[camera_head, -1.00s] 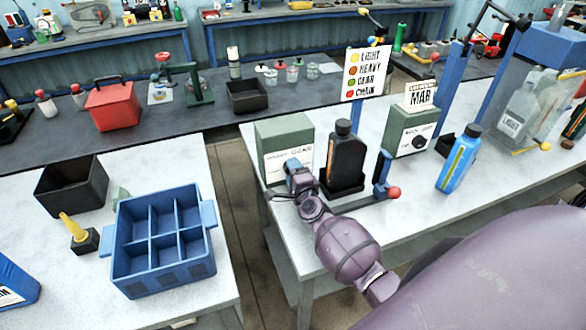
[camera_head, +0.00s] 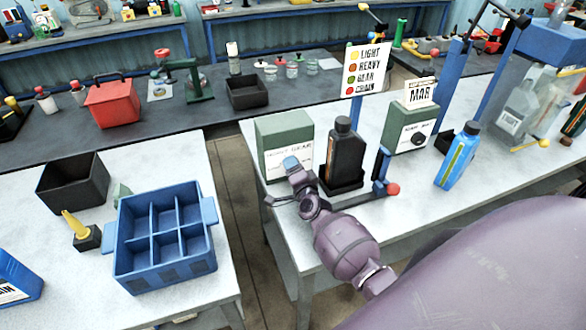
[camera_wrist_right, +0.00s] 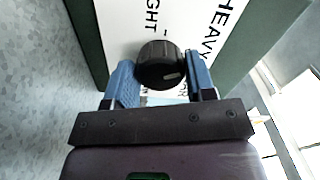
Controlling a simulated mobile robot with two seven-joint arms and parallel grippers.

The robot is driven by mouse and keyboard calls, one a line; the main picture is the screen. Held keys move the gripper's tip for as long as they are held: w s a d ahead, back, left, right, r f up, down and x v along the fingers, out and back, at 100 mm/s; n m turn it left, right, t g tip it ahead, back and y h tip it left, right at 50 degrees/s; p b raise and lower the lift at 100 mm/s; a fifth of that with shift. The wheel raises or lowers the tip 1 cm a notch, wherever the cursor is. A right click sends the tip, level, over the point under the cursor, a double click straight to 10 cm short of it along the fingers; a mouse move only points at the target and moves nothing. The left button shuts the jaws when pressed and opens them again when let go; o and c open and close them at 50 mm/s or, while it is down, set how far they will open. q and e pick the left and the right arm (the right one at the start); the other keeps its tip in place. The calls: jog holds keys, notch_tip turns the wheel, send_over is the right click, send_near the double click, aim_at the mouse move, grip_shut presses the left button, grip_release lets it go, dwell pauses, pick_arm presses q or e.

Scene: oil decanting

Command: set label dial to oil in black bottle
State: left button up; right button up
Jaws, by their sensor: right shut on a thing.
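A green box (camera_head: 275,135) with a white label panel stands on the right bench. The right wrist view shows its black dial (camera_wrist_right: 158,62), with a pale mark at its lower right and the words LIGHT and HEAVY printed around it. My right gripper (camera_wrist_right: 160,80) is shut on the dial, one blue finger on each side; it also shows in the head view (camera_head: 291,164), where it hides the dial. The black bottle (camera_head: 345,158) stands upright beside the box in a black tray (camera_head: 343,188). My left gripper is not in view.
A sign (camera_head: 367,70) lists LIGHT, HEAVY, GEAR and CHAIN with coloured dots. A second green box with a dial (camera_head: 417,138) and a blue bottle (camera_head: 458,155) stand to the right. A red-knobbed lever (camera_head: 391,189) is close by my right wrist. A blue crate (camera_head: 163,235) sits on the left bench.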

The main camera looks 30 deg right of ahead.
jog(key=o, duration=0.9)
jog(key=shift+o, duration=0.2)
jog(key=shift+s, duration=0.1)
jog(key=v, duration=1)
jog(key=shift+s+b, duration=0.3)
jog(key=shift+s, duration=0.05)
